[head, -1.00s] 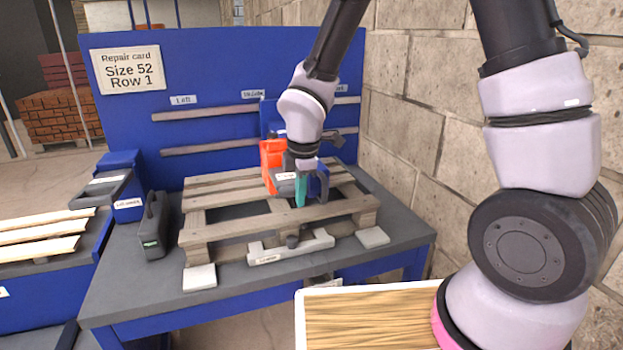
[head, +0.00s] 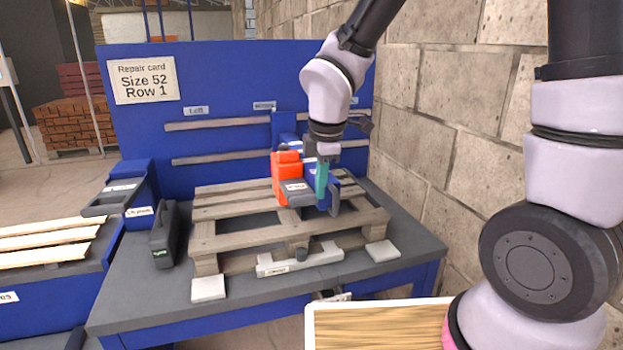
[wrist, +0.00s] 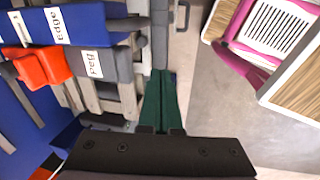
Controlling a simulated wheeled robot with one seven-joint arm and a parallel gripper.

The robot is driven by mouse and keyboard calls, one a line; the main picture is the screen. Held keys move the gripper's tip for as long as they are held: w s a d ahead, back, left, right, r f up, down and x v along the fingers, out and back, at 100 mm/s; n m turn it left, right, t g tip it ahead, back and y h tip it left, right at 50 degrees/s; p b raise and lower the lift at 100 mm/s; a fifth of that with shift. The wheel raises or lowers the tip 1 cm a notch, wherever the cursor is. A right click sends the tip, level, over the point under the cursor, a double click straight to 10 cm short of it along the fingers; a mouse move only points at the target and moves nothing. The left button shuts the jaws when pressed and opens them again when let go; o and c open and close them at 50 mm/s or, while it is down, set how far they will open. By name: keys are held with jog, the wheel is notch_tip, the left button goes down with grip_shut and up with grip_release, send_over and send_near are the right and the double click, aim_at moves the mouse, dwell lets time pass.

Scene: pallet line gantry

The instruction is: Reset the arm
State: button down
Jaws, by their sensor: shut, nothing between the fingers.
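My arm reaches over the bench from the upper right, bent at the elbow. My gripper (head: 322,178) has teal fingers pointing down, in front of the orange and grey tool (head: 287,180) on the pallet. In the wrist view the two dark green fingers (wrist: 160,105) lie together with nothing between them. The orange and grey tool also shows at the left of the wrist view (wrist: 95,68), beside the fingers. Whether the fingers touch anything cannot be told from the head view.
A wooden pallet (head: 221,243) stands on the grey bench top (head: 134,289). A dark battery-like case (head: 165,238) stands left of it and a pale clamp bar (head: 300,261) lies in front. A brick wall (head: 455,130) closes the right side. A white-rimmed wood-topped surface (head: 375,303) is at the front.

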jog(key=d+r+m+t, duration=0.2)
jog(key=d+r+m, duration=1)
jog(key=s+d+r+m+t+y, duration=0.1)
jog(key=s+d+r+m, duration=0.5)
jog(key=m, duration=0.6)
jog(key=d+r+t, duration=0.1)
jog(key=d+r, duration=0.1)
jog(key=d, duration=0.1)
jog(key=shift+r+t, duration=0.4)
